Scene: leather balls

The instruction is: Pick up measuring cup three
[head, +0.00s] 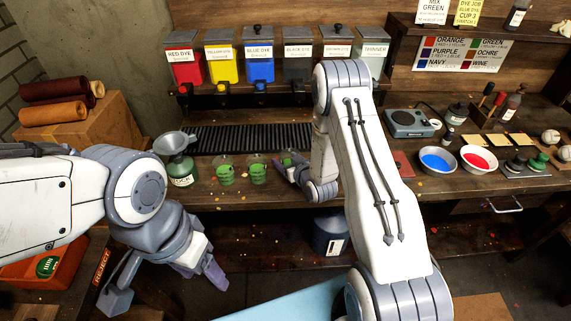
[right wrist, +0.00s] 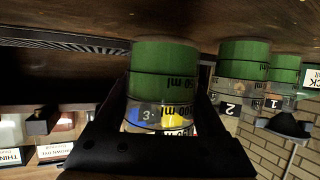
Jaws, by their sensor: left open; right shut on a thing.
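Measuring cup three (right wrist: 163,88) is a clear cup with green contents and a "3" on it; it stands between the fingers of my right gripper (right wrist: 163,105), which is shut on it. The wrist picture is upside down. In the head view, cup three (head: 287,158) is partly hidden by my right gripper (head: 290,165) at the workbench. I cannot tell whether its base touches the bench. Cup two (head: 257,171) and cup one (head: 225,173) stand to its left, also holding green. My left gripper (head: 165,284) is open and empty, low at the left.
A green bottle with a grey funnel (head: 178,158) stands left of the cups. A dark ridged grate (head: 250,138) lies behind them, below several dye dispensers (head: 260,66). A blue bowl (head: 438,160) and a red bowl (head: 478,160) are at the right.

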